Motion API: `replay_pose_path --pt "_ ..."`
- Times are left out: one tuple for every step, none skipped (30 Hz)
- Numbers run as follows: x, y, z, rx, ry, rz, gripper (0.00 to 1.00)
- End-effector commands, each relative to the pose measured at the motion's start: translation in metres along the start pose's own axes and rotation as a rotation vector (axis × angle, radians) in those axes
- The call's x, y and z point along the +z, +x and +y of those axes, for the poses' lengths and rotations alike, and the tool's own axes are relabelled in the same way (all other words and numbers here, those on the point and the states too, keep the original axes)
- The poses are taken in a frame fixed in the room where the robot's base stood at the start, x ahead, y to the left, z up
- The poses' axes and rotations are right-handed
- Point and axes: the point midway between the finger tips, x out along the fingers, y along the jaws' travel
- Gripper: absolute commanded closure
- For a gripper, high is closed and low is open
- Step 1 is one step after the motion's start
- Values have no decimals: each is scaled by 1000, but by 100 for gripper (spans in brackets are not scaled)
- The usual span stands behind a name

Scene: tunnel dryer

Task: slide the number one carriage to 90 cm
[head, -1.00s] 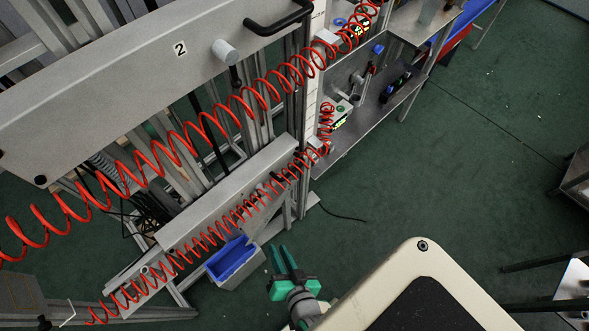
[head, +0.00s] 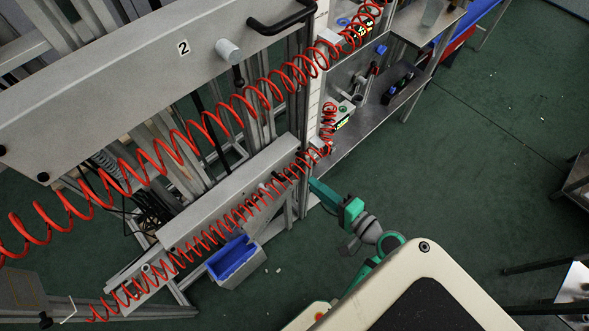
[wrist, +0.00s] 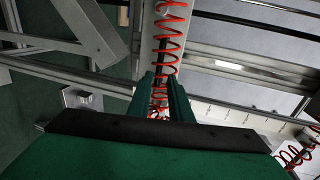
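The upper, large grey carriage (head: 130,80) bears a "2" label and a black handle (head: 282,18). Below it is a smaller grey carriage (head: 230,192) whose number I cannot see; it may be number one. A red coiled hose crosses in front of it. My teal gripper (head: 318,192) is beside this lower carriage's right end. In the wrist view the gripper's two fingers (wrist: 165,98) stand apart, with red coil and pale metal showing between and beyond them. I cannot tell whether they touch anything. A white scale strip (wrist: 222,112) with tick marks runs right; its figures are unreadable.
A grey bin with blue inside (head: 237,262) stands on the floor below the lower carriage. A metal shelf (head: 365,125) with small devices is right of the post. Red coiled hoses (head: 180,140) hang across the front.

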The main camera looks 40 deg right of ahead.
Motion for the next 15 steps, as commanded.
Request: replay_pose_path --pt "1 7 0 0 0 -3 81" --pt "1 11 0 0 0 -4 81" --pt "1 18 0 0 0 -3 81" --pt "1 23 0 0 -1 -4 81" --pt "1 28 0 1 -1 -3 81" --pt "1 36 0 0 -1 -3 81" --pt "1 41 0 0 -1 -4 81" --pt "1 47 0 1 -1 -3 81" --pt "1 54 1 2 0 -3 81" --pt "1 59 1 1 0 -3 81" --pt "1 64 0 0 0 -3 81" --pt "1 70 0 1 -1 -3 81" --pt "1 75 0 2 -2 -2 81" --pt "1 79 0 2 -1 -1 81" --pt "1 83 1 1 -1 -2 81"
